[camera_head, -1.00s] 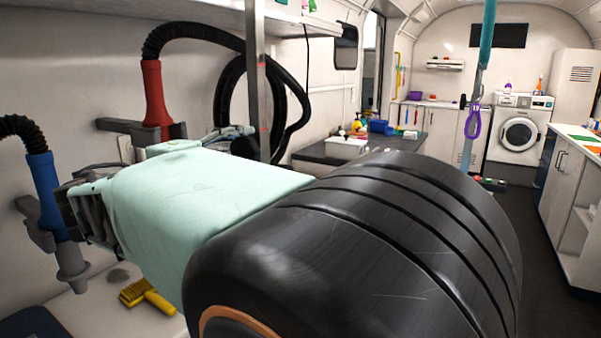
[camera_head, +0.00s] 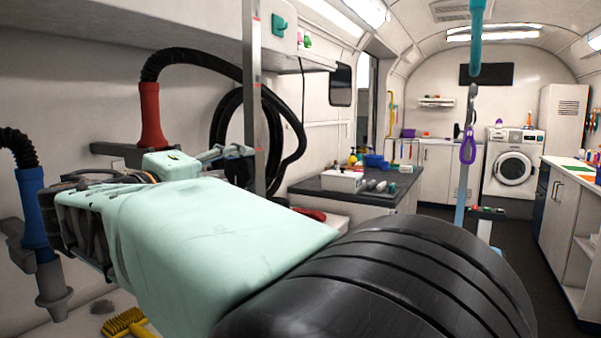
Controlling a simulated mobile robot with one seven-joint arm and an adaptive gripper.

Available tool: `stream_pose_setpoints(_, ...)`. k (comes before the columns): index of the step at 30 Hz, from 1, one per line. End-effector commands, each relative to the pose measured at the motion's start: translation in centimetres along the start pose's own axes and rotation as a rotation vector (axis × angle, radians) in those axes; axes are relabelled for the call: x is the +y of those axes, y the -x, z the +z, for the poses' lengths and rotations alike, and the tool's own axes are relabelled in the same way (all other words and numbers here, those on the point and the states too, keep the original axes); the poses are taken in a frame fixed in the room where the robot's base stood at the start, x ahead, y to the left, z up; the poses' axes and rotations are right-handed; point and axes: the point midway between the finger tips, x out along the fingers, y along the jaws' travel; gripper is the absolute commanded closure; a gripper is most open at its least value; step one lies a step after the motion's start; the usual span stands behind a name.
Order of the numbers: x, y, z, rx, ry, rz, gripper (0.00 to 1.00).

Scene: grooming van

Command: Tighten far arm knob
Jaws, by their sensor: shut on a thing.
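A silver upright post (camera_head: 252,95) stands left of centre, beyond my mint and black arm links. A dark knob (camera_head: 238,168) shows low beside the post, partly covered by my gripper. My gripper (camera_head: 236,155) has its grey fingers at the knob, shut on it, close against the left side of the post. The knob's far side and the exact finger contact are hidden. My mint arm link covers the lower part of the post.
A red dryer nozzle (camera_head: 150,115) and a blue one (camera_head: 32,190) hang on the left wall. A black hose (camera_head: 222,115) coils behind the post. A dark-topped counter (camera_head: 350,187) stands behind. A purple loop (camera_head: 467,148) hangs at right. The right aisle floor is clear.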

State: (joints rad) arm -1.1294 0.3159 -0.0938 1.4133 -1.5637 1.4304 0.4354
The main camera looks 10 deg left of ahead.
Motion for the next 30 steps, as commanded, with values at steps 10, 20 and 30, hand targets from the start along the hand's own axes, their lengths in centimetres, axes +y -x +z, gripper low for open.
stream_pose_setpoints(10, 0.0, 0.0, 0.0, 0.0, -0.001, -0.001, 0.36)
stream_pose_setpoints(20, 0.0, 0.7, -0.1, 0.003, 0.0, -0.001, 0.36)
stream_pose_setpoints(30, -0.1, 7.2, -0.1, 0.004, -0.001, -0.002, 0.36)
